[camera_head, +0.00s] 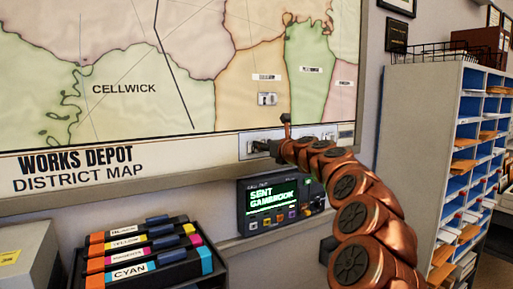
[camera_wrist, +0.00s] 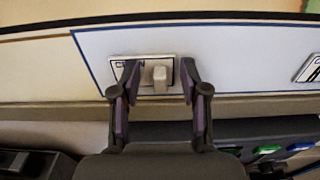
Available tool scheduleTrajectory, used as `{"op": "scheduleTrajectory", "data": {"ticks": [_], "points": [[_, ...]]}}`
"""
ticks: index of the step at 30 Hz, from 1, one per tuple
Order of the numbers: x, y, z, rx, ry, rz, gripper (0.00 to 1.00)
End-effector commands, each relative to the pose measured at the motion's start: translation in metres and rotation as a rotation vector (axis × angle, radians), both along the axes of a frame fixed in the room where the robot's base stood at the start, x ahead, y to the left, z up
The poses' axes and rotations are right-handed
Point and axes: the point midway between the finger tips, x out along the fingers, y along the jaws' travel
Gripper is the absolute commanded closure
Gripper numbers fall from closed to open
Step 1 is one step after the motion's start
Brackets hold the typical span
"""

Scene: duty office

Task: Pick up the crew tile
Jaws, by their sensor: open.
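A small white tile with a raised pale knob (camera_wrist: 159,80) sits on the pale strip below the map. Its dark lettering starts with what looks like a C; the rest is hidden, so I cannot read the whole word. My gripper (camera_wrist: 158,72) is open, with one finger on each side of the knob and a gap left on both sides. In the camera_head view my gripper (camera_head: 277,147) is at the strip and partly hides the tile there.
Another tile (camera_wrist: 313,68) lies to the right on the same strip. A similar tile (camera_head: 267,99) is on the district map (camera_head: 130,60). Below stand a display box (camera_head: 272,200) reading "SENT GAMBROOK" and labelled cartridges (camera_head: 150,255). A pigeonhole cabinet (camera_head: 420,150) stands right.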

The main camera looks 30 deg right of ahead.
Motion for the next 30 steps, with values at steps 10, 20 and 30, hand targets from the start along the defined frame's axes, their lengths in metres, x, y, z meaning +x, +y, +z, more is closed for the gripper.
{"op": "scheduleTrajectory", "data": {"ticks": [10,20,30], "points": [[-0.0005,0.0002,0.0006,0.0,-0.001,0.0,0.76],[-0.0006,0.0003,0.0009,0.0,-0.001,0.001,1.0],[-0.0032,-0.0004,0.0054,-0.001,-0.002,-0.001,1.0]]}}
